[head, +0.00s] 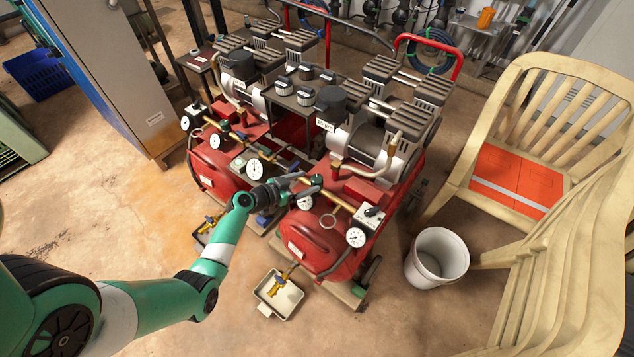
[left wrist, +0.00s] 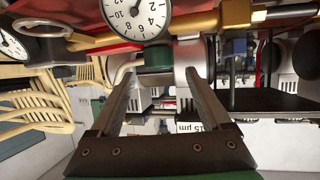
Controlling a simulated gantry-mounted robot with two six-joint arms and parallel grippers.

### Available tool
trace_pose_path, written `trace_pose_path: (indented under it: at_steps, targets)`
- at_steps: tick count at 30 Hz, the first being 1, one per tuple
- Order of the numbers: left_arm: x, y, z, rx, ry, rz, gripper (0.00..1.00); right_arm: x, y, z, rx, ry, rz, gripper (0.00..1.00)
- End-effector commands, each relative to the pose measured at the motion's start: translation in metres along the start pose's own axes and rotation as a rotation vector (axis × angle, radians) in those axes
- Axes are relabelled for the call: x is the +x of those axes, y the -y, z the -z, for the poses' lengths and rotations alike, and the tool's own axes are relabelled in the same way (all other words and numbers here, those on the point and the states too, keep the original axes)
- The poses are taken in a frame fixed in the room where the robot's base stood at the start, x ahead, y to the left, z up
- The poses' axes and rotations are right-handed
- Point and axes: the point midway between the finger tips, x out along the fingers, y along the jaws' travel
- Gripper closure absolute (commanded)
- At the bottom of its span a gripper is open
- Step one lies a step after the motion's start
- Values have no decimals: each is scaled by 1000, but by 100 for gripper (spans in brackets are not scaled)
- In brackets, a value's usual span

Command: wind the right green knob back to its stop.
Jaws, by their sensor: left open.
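The right green knob (head: 317,180) is on the brass pipework of the right-hand red compressor, just behind a gauge. A green knob also shows in the left wrist view (left wrist: 158,57), below a white dial gauge (left wrist: 137,14). My left gripper (head: 304,184) reaches in from the left at this pipework. In the left wrist view its two fingers (left wrist: 160,72) are apart, with the green knob between or just beyond their tips. I cannot tell whether either finger touches it. A second green knob (head: 225,127) is on the left-hand compressor. My right gripper is not in view.
Gauges (head: 356,237) and brass pipes crowd the working area. A tray (head: 293,306) with a brass fitting lies on the floor in front. A white bucket (head: 437,258) and cream chairs (head: 540,130) stand at right.

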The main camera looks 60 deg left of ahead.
Motion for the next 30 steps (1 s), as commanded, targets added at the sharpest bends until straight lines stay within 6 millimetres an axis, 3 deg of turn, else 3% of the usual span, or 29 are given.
trace_pose_path:
  at_steps: [3,7,18,30]
  targets:
    - [29,0,-4,1,-2,-2,19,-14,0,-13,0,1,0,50]
    - [48,0,-3,0,-1,0,19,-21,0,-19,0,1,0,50]
    - [55,0,0,0,0,0,19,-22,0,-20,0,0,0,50]
    - [55,0,0,0,0,0,91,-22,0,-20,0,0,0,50]
